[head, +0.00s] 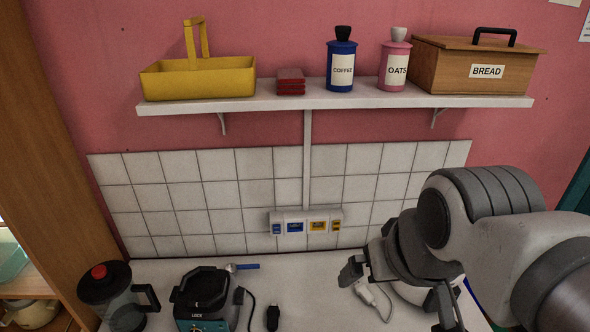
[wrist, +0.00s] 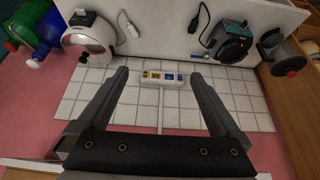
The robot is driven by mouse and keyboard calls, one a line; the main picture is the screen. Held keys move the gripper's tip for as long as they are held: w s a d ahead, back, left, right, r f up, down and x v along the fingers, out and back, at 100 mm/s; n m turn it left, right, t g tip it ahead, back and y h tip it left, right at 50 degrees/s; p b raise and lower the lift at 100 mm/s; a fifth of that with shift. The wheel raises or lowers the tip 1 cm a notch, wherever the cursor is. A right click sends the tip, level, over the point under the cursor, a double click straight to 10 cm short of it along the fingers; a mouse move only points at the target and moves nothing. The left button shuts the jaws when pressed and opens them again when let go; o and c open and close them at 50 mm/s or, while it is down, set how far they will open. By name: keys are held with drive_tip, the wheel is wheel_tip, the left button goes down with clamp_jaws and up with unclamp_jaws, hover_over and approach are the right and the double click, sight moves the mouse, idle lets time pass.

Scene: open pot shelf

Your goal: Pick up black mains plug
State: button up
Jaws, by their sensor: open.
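The black mains plug (head: 273,317) lies on the white counter at the bottom of the head view, right of the black appliance, with a dark cord beside it. In the wrist view the black plug (wrist: 194,26) shows near the top, right of centre, its cord rising from it. My gripper (head: 398,291) is above the counter, to the right of the plug and apart from it. In the wrist view my gripper (wrist: 158,78) is open, with nothing between its fingers.
A black appliance marked LOCK (head: 203,300) and a jug with a red knob (head: 122,298) stand left of the plug. A white plug (head: 364,293) lies to the right, by a white appliance (wrist: 90,38). Sockets (head: 306,222) sit on the tiled wall below a loaded shelf (head: 330,98).

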drive_tip(key=shift+c, duration=0.3)
drive_tip(key=shift+a, duration=0.1)
drive_tip(key=shift+c, duration=1.1)
drive_tip(key=w+a+f+g+b, duration=0.1)
drive_tip(key=w+a+f+b, duration=0.1)
drive_tip(key=w+f+b, duration=0.2)
drive_tip(key=w+a+f+g+b, duration=0.1)
drive_tip(key=w+a+f+b, duration=0.1)
drive_tip(key=w+f+b, duration=0.2)
drive_tip(key=w+a+f+g+y+b, duration=0.1)
drive_tip(key=w+a+f+b, duration=0.1)
drive_tip(key=w+f+b, duration=0.2)
drive_tip(key=shift+w+a+f, duration=0.3)
drive_tip(key=shift+w+f, duration=0.45)
drive_tip(key=shift+f, duration=0.05)
drive_tip(key=shift+c, duration=0.8)
drive_tip(key=m+g+b, duration=0.1)
drive_tip(key=g+b, duration=0.2)
drive_tip(key=b, duration=0.4)
approach(273, 322)
wheel_tip(273, 322, down, 4)
drive_tip(key=shift+s+a+r+b, duration=0.1)
drive_tip(key=shift+a+b, duration=0.05)
drive_tip(key=shift+b, duration=0.35)
drive_tip(key=shift+a+f, duration=0.15)
drive_tip(key=shift+f, duration=1.2)
drive_tip(key=shift+a+f, duration=0.2)
drive_tip(key=shift+f, duration=1.2)
